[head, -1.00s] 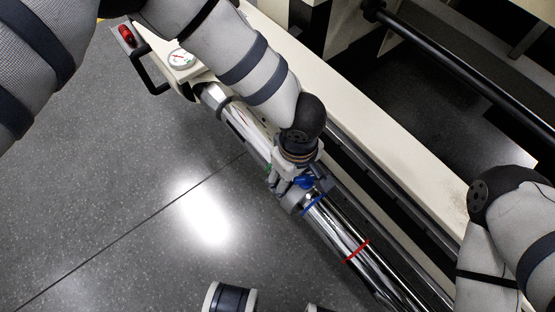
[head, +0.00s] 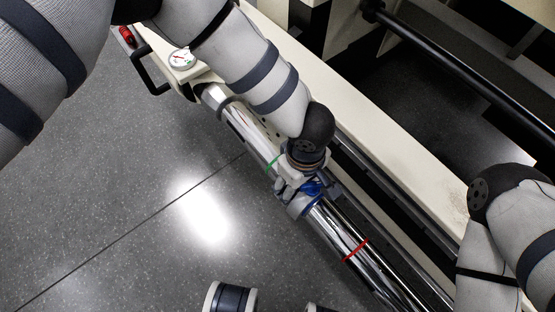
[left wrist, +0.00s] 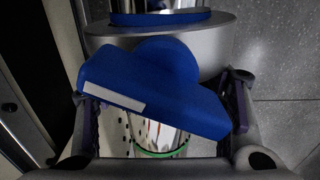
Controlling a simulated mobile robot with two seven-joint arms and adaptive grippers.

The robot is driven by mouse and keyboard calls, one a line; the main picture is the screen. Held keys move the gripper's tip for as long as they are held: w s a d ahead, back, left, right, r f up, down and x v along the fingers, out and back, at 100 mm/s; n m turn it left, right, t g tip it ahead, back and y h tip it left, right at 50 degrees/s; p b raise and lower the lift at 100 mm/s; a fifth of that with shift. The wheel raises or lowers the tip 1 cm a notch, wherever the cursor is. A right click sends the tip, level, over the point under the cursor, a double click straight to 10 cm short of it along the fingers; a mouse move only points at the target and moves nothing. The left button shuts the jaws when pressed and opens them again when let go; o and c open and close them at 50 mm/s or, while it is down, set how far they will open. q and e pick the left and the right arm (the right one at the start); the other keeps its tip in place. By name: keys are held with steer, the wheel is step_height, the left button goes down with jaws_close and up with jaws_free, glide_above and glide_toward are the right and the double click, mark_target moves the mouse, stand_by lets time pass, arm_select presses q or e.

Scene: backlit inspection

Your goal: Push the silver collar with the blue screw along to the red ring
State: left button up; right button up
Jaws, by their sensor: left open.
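The silver collar (head: 298,206) sits around the shiny tube (head: 330,228) in the head view. Its blue screw (head: 311,189) shows beside my left gripper (head: 300,186). In the left wrist view the blue screw head (left wrist: 155,85) fills the space between the fingers, with the silver collar (left wrist: 205,42) beyond it. My left gripper is open, its fingers on either side of the screw head; contact is hard to tell. The red ring (head: 355,250) is around the tube farther down to the right, apart from the collar. My right gripper is out of view.
A green ring (head: 272,161) is behind the collar. A blue ring (left wrist: 160,17) is at the collar's far edge. A cream beam (head: 400,170) and dark rails run alongside the tube. The tube between collar and red ring looks clear. A gauge (head: 181,59) is at upper left.

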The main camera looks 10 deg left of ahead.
mark_target(334, 219)
arm_select(q)
steer(key=shift+s+d+p, duration=0.35)
steer(key=shift+s+d, duration=0.75)
steer(key=shift+d, duration=0.3)
steer(key=shift+s+d, duration=0.15)
steer(key=shift+s+d, duration=0.7)
steer(key=shift+d, duration=0.2)
steer(key=shift+s+d+p, duration=0.3)
steer(key=shift+s+d, duration=0.4)
steer(key=shift+d, duration=0.25)
steer(key=shift+s, duration=0.1)
steer(key=shift+s+d, duration=0.45)
steer(key=shift+d, duration=0.2)
steer(key=shift+s+d, duration=0.45)
steer(key=shift+d, duration=0.15)
steer(key=shift+w+a+p, duration=0.3)
steer(key=shift+w+a, duration=0.2)
steer(key=shift+a, duration=0.1)
